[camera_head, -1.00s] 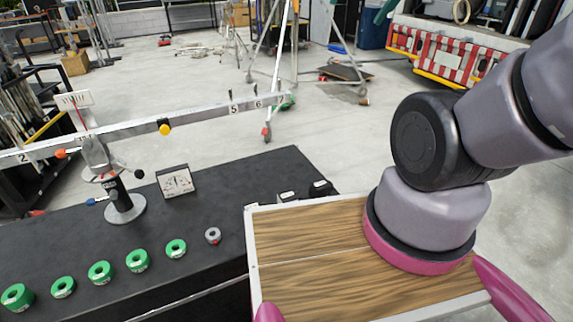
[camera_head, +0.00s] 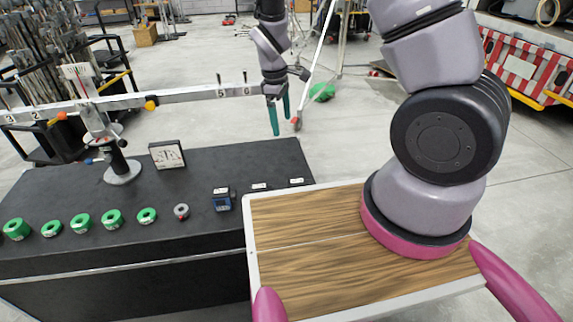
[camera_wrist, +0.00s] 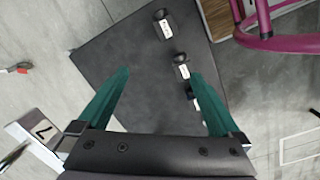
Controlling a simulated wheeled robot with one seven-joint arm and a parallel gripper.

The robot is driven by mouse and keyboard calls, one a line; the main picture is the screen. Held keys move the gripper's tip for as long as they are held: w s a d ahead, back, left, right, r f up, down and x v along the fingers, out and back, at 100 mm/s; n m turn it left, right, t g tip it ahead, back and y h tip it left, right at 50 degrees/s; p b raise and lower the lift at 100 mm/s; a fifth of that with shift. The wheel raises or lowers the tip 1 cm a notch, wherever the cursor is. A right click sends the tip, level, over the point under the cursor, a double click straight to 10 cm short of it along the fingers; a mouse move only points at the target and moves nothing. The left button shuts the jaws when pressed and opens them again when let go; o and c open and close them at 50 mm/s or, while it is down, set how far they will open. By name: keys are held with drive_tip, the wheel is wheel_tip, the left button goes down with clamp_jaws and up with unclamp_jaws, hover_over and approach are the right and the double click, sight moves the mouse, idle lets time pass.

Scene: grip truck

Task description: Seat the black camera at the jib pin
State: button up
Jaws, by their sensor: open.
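Two black boxy items with white labels stand on the black table near its right end: one (camera_head: 297,182) at the corner, another (camera_head: 259,187) left of it. They show in the wrist view too (camera_wrist: 163,25) (camera_wrist: 182,66). I cannot tell which is the black camera. The jib (camera_head: 190,95) is a long pale numbered beam with small upright pins at 5 and 6. Its plate marked 7 (camera_wrist: 42,131) shows in the wrist view.
A blue labelled box (camera_head: 221,199), a grey ring (camera_head: 181,211) and several green rings (camera_head: 112,219) line the table. A dial panel (camera_head: 167,155) stands behind, right of the jib's stand (camera_head: 120,165). A wooden-topped tray (camera_head: 310,240) adjoins the table. Tripod legs stand beyond.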

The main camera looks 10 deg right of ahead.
sight(299, 181)
drive_tip(key=d+f+n+h, duration=0.1)
drive_tip(key=f+n, duration=0.1)
drive_tip(key=f, duration=0.6)
drive_tip(key=s+d+f+n+h, duration=0.1)
drive_tip(key=d+f+n, duration=0.1)
drive_tip(key=f, duration=0.7)
drive_tip(key=s+d+f+n+h, duration=0.1)
drive_tip(key=d+f+n, duration=0.1)
drive_tip(key=f, duration=0.6)
drive_tip(key=shift+s+d+f, duration=0.1)
drive_tip(key=shift+s+f, duration=0.1)
drive_tip(key=shift+f, duration=0.15)
clamp_jaws()
drive_tip(key=c, duration=1)
unclamp_jaws()
drive_tip(key=shift+o, duration=0.2)
drive_tip(key=shift+r, duration=1.3)
drive_tip(key=shift+r, duration=2.5)
